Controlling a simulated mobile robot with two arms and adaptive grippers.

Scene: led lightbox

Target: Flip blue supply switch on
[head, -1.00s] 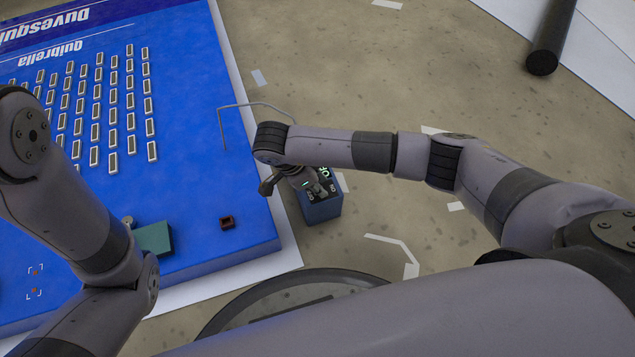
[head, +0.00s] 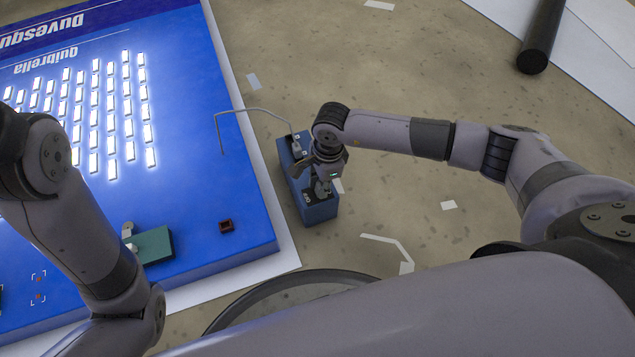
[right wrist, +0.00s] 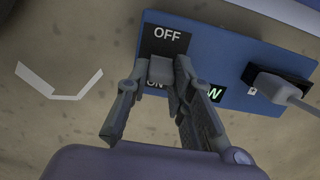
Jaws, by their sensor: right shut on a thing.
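The blue supply box (head: 321,211) stands on the floor beside the right edge of the blue board. In the right wrist view the box (right wrist: 215,55) shows a black switch plate marked OFF (right wrist: 170,40) and ON. A grey switch lever (right wrist: 161,70) lies between my right gripper's fingers (right wrist: 160,72), over the plate between the two labels. The gripper is shut on it and partly hides the ON label. In the head view my right gripper (head: 323,180) is over the box and hides the switch. My left gripper is out of view.
The blue board (head: 190,190) bears rows of brightly lit white lights (head: 113,105). A dark cylinder (head: 540,40) lies at upper right.

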